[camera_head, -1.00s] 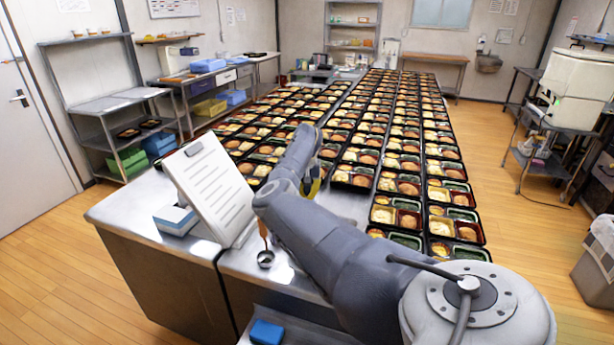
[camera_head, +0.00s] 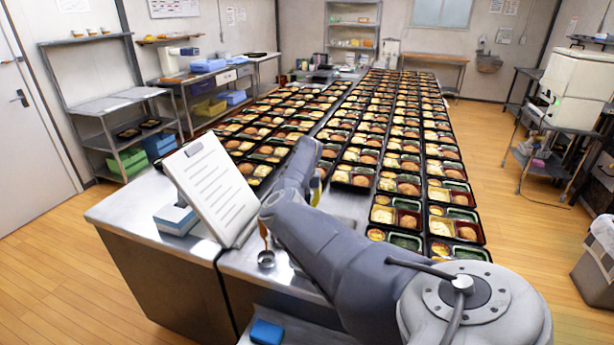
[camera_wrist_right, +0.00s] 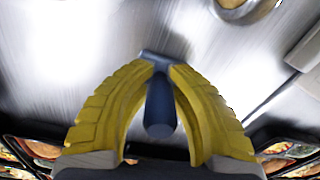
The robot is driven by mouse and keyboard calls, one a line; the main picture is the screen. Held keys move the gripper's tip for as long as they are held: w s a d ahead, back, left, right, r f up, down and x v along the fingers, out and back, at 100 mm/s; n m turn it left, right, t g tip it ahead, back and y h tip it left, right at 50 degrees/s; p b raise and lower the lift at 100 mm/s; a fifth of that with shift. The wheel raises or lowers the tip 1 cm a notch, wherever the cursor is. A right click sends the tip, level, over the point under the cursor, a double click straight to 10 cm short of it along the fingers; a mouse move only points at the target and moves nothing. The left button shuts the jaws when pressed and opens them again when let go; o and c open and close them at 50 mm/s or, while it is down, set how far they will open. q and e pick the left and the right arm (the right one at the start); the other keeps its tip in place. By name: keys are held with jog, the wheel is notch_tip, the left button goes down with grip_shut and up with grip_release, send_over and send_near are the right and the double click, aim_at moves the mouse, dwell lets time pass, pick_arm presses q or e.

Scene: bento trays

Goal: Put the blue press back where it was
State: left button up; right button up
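The blue press (camera_wrist_right: 158,105), a dark blue piece with a short crossbar, is between the yellow fingers of my right gripper (camera_wrist_right: 161,68) in the right wrist view. The fingertips close in on its narrow stem just below the crossbar. Bare shiny steel counter lies beyond it; I cannot tell whether the press touches the counter. In the head view my right arm hides the press and most of the gripper, with only a bit of yellow finger showing. My left gripper is in neither current view.
A tilted white clipboard (camera_head: 212,185) stands on the steel counter (camera_head: 125,208) beside a blue-and-white box (camera_head: 176,219). A small metal cup (camera_head: 266,259) is near the front edge. Long rows of filled bento trays (camera_head: 407,188) cover the counter beyond. A blue block (camera_head: 267,332) lies lower in front.

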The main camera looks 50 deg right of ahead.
jog(key=shift+o, duration=0.7)
jog(key=shift+f, duration=0.15)
notch_tip(320, 180, up, 12)
jog(key=shift+r, duration=0.15)
jog(key=shift+d+r, duration=0.1)
